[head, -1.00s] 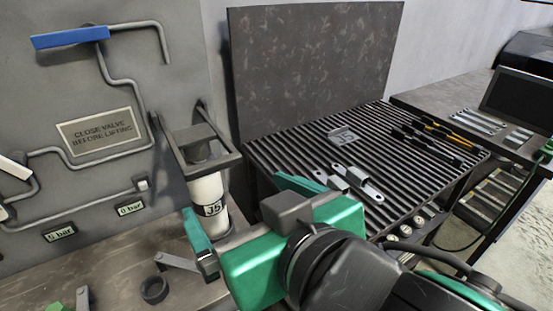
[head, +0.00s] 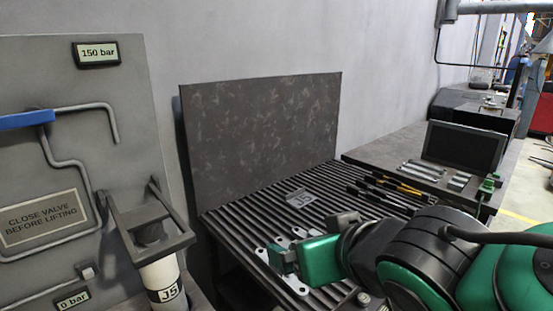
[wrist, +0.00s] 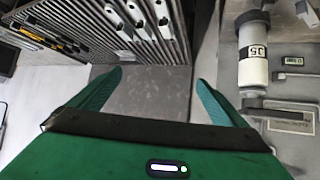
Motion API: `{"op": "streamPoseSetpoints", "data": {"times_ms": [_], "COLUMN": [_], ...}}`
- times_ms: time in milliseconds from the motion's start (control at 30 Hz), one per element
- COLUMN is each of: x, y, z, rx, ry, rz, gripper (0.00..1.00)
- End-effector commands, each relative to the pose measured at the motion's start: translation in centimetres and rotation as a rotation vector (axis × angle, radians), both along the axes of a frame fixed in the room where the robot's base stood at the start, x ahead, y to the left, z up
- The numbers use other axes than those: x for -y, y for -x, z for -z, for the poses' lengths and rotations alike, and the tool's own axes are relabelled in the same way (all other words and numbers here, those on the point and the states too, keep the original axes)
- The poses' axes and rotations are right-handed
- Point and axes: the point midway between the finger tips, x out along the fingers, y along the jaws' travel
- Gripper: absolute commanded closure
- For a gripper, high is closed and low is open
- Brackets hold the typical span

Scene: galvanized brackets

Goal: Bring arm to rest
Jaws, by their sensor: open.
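My gripper (wrist: 158,88) is open and empty in the wrist view, its two green fingers spread apart with bare grey surface beyond them. In the head view my green gripper (head: 276,256) is above the ribbed rack (head: 232,232), in front of several galvanized brackets that it partly hides. One flat bracket (head: 290,281) shows just below it. Another bracket (head: 300,198) lies farther back on the rack. In the wrist view several brackets (wrist: 140,20) lie on the rack at the top.
A white cylinder marked J5 (head: 163,283) stands at the left under a dark frame (head: 150,235). The valve panel (head: 130,150) has a blue-handled valve (head: 25,120). A dark upright board (head: 262,135) backs the rack. A side bench (head: 385,145) holds a dark screen (head: 464,147).

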Motion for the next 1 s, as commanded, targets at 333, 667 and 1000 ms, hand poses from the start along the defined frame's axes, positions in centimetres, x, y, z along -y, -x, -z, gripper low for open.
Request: {"op": "streamPoseSetpoints", "data": {"times_ms": [333,667,1000], "x": [21.6,34.4,35.7], "y": [-2.2,8.0,10.9], "z": [6.4,11.6,12.2], "rx": [-0.405,-0.871,-0.966], "ry": [0.066,-0.078,-0.140], "rz": [0.474,0.784,0.825], "gripper": [0.03,0.03,0.03]}}
